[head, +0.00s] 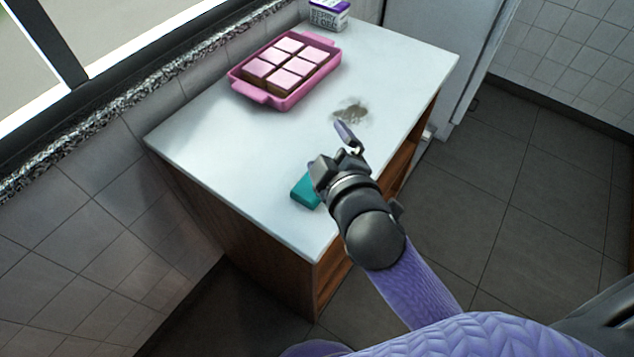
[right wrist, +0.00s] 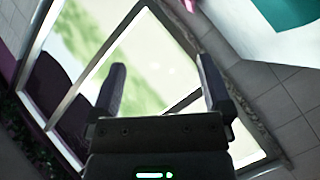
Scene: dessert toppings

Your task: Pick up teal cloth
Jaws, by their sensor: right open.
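The teal cloth (head: 304,191) lies folded like a small block on the white counter top, near its front edge. My right gripper (head: 333,150) is just above and to the right of it in the head view and hides part of its right side. The gripper is open and empty. In the right wrist view the two fingers (right wrist: 162,78) stand wide apart with nothing between them. Part of the teal cloth (right wrist: 292,10) shows at the top right corner there, outside the fingers. My left gripper is not in view.
A pink tray (head: 237,82) with several pink-topped cake squares stands at the back of the counter (head: 222,142). A white and purple tub (head: 328,17) is at the far end. A brown-grey stain (head: 351,110) lies beyond my gripper. The counter's left part is clear.

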